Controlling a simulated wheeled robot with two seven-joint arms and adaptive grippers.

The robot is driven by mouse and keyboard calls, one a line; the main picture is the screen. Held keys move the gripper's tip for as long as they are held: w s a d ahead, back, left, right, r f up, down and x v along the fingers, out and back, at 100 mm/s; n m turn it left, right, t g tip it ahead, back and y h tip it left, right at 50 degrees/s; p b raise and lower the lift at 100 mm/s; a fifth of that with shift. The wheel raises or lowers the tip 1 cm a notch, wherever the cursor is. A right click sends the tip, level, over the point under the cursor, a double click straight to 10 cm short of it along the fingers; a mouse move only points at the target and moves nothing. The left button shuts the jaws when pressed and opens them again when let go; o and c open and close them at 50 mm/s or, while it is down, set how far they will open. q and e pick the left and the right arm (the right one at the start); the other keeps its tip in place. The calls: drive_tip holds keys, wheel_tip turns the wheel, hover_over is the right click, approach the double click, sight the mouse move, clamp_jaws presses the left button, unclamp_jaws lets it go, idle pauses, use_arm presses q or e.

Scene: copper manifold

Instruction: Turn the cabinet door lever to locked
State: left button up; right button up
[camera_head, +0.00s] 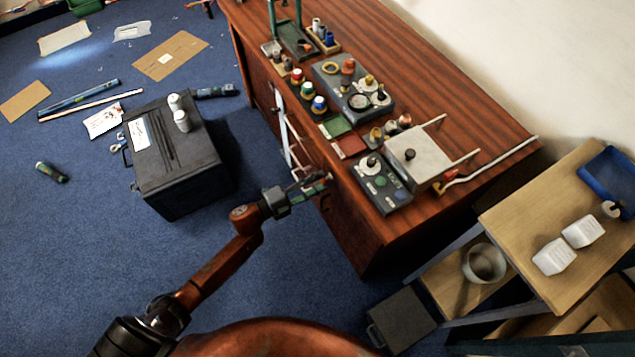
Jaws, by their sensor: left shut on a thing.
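The wooden cabinet (345,232) stands right of centre, with its front facing left toward my arm. My left gripper (318,184) reaches in from the lower left and meets the cabinet front near the lower edge of the top. It is shut on the small door lever (327,177), which is mostly hidden by the fingers. The lever's exact angle cannot be told. My right gripper is not in view.
The cabinet top holds control boxes (352,90), coloured knobs and a grey box (418,155). A black case (175,165) stands on the blue carpet to the left. A wooden table (530,225) with white containers stands at right.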

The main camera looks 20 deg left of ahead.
use_arm(q)
drive_tip(key=shift+f+m, duration=0.1)
drive_tip(key=shift+m, duration=1.1)
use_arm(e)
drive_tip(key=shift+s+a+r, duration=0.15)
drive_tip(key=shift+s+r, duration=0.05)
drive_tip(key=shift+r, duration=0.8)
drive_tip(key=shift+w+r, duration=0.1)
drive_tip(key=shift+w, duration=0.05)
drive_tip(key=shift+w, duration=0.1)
use_arm(q)
drive_tip(key=o, duration=1.2)
drive_tip(key=shift+c, duration=0.2)
drive_tip(key=v, duration=1.2)
